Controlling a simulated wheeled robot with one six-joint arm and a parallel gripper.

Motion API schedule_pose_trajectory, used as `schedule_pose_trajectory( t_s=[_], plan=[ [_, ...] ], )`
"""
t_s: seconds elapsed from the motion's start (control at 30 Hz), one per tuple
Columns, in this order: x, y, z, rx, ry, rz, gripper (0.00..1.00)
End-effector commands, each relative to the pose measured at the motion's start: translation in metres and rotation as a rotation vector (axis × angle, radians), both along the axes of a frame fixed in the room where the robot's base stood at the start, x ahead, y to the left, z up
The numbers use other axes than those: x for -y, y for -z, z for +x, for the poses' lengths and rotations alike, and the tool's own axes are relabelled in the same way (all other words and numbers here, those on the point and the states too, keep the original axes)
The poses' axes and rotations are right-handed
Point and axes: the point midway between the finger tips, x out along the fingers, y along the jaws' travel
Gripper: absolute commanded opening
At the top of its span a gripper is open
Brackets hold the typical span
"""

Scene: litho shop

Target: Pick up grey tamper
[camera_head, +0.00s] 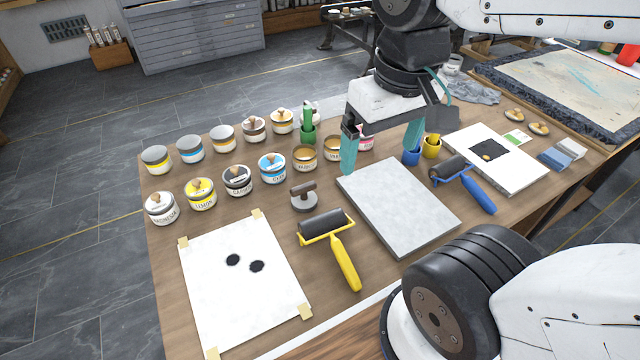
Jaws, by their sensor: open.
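The grey tamper (304,200) stands on the brown table, a round grey base with a dark brown handle across its top. It is just left of the grey slab and behind the yellow-handled roller. My gripper (381,150) is open and empty, its two teal fingers spread and pointing down. It hangs near the slab's back edge, to the right of the tamper and apart from it. Nothing covers the tamper.
Several ink cans (237,180) stand left of and behind the tamper. The yellow-handled roller (343,262) lies in front of it, and the grey slab (400,208) to its right. A taped white sheet (225,300) with two black spots lies at front left. Small cups (411,158) stand near my gripper.

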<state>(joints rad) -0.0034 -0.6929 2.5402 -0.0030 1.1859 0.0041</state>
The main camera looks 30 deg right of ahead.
Motion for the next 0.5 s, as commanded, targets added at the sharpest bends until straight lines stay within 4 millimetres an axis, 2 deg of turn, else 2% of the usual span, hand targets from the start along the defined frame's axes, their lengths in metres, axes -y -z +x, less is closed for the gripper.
schedule_pose_trajectory(
  t_s=[0.17,0.27,0.5],
  plan=[
    [-0.003,0.022,0.056,-0.036,-0.001,0.002,0.91],
    [-0.005,0.042,0.092,-0.050,0.000,0.002,0.91],
    [-0.015,0.111,0.168,-0.083,0.001,0.003,0.91]
  ],
)
